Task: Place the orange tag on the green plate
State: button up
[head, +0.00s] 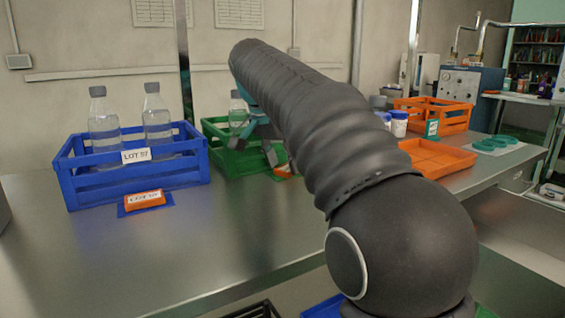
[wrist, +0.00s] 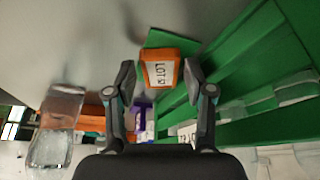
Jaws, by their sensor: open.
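An orange tag (wrist: 160,68) with a white "LOT" label shows between my fingertips in the wrist view. It overlaps a green plate (wrist: 170,41) beside the green crate (wrist: 240,85); whether it rests fully on the plate is unclear. My gripper (wrist: 158,76) is open, with one finger on each side of the tag and gaps visible. In the head view my gripper (head: 254,149) is in front of the green crate (head: 220,157), and a little of the orange tag (head: 283,171) shows beside my arm, which hides the rest. Another orange tag (head: 146,199) lies on a blue plate (head: 127,211).
A blue crate (head: 75,185) with clear bottles stands at left. An orange tray (head: 440,157), an orange crate (head: 450,113) and white jars (head: 399,124) are at right. The counter front at left is clear. A clear bottle (wrist: 55,130) shows in the wrist view.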

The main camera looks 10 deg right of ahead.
jog(key=p+v, duration=0.3)
jog(key=v, duration=0.8)
jog(key=shift+r, duration=0.2)
jog(key=shift+s+a, duration=0.1)
jog(key=shift+s, duration=0.1)
